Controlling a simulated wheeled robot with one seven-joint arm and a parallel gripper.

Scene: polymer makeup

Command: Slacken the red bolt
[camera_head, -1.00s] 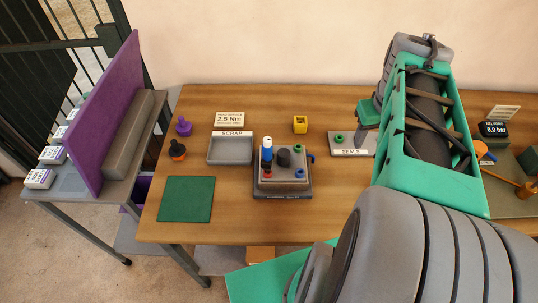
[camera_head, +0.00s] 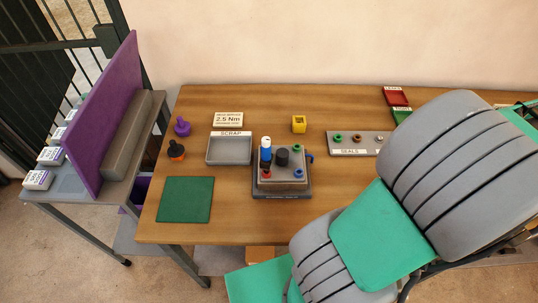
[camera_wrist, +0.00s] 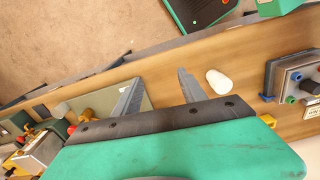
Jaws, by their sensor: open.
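The red bolt (camera_head: 266,174) sits at the front left corner of a grey block fixture (camera_head: 283,194) on the wooden table. A blue and white upright object (camera_head: 266,153) stands just behind it, and a dark round knob (camera_head: 283,157) is near the block's middle. A green bolt (camera_head: 297,148) and a blue bolt (camera_head: 298,174) are on the right side. My gripper (camera_wrist: 159,76) shows only in the wrist view, open and empty, with its two dark fingers apart above the table. Part of the fixture (camera_wrist: 285,75) is at that view's right edge, away from the fingers. I cannot make out the red bolt there.
A scrap tray (camera_head: 229,162) and a green mat (camera_head: 186,199) lie left of the fixture. A white rounded object (camera_wrist: 217,82) lies near my fingers in the wrist view. My arm covers the table's right part.

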